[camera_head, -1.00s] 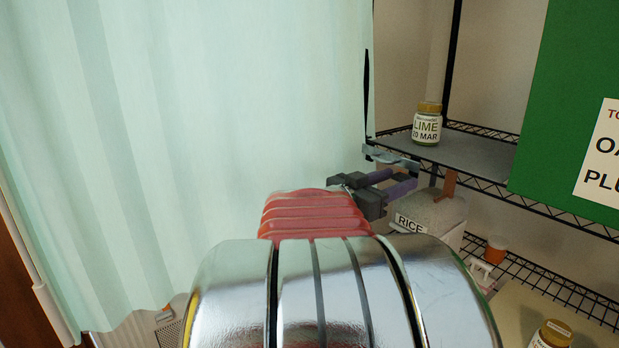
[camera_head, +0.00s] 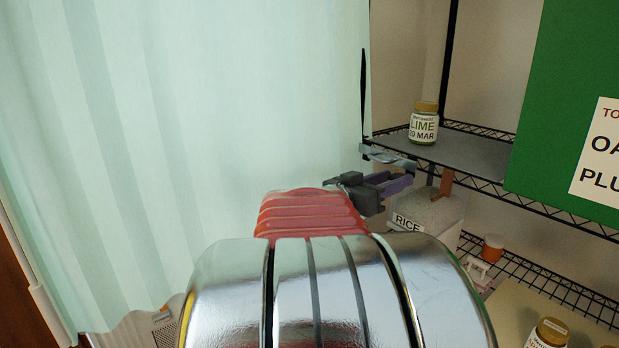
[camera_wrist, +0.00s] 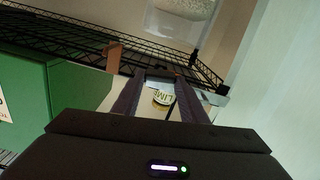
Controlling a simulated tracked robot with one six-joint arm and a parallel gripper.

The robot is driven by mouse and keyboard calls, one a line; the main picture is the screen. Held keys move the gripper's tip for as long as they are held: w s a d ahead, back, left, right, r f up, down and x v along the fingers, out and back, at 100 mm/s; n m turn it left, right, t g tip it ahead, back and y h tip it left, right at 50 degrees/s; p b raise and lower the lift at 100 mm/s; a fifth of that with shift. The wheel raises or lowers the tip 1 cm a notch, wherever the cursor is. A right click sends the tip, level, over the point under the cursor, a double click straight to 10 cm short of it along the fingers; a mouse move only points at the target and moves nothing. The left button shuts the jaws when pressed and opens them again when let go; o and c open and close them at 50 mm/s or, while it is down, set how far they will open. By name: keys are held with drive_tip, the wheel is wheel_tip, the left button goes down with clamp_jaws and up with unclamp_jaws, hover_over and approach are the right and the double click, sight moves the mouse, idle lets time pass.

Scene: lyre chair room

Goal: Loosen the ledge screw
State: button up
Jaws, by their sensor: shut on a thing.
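My gripper (camera_head: 406,180) reaches to the near left corner of the wire shelf, just below a pale metal piece (camera_head: 388,157) at its edge. In the wrist view the two dark purple fingers of my gripper (camera_wrist: 162,84) point ahead with a gap between them. A pale metal piece (camera_wrist: 164,79) shows near the fingertips. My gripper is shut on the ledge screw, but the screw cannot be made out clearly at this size. My arm hides part of the space in front of the shelf.
A LIME jar (camera_head: 424,123) stands on the upper shelf (camera_head: 470,150). A RICE container (camera_head: 428,213) stands below, close to my gripper. A green board (camera_head: 572,80) is at the right. A pale curtain (camera_head: 210,120) fills the left. An orange cup (camera_head: 493,247) sits on the lower shelf.

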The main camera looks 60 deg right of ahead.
drive_tip(key=n, duration=0.8)
drive_tip(key=shift+w+d+n, duration=0.1)
drive_tip(key=shift+w+n, duration=0.15)
drive_tip(key=shift+n, duration=0.15)
drive_tip(key=shift+s+f+n, duration=0.1)
drive_tip(key=shift+f+n, duration=0.15)
drive_tip(key=shift+n, duration=4)
drive_tip(key=shift+f+n, duration=0.2)
drive_tip(key=shift+n, duration=4)
drive_tip(key=shift+s+f+n, duration=0.1)
drive_tip(key=shift+f+n, duration=0.15)
drive_tip(key=shift+n, duration=4)
drive_tip(key=o, duration=0.7)
drive_tip(key=shift+c, duration=0.2)
drive_tip(key=o, duration=0.4)
drive_tip(key=shift+r, duration=0.2)
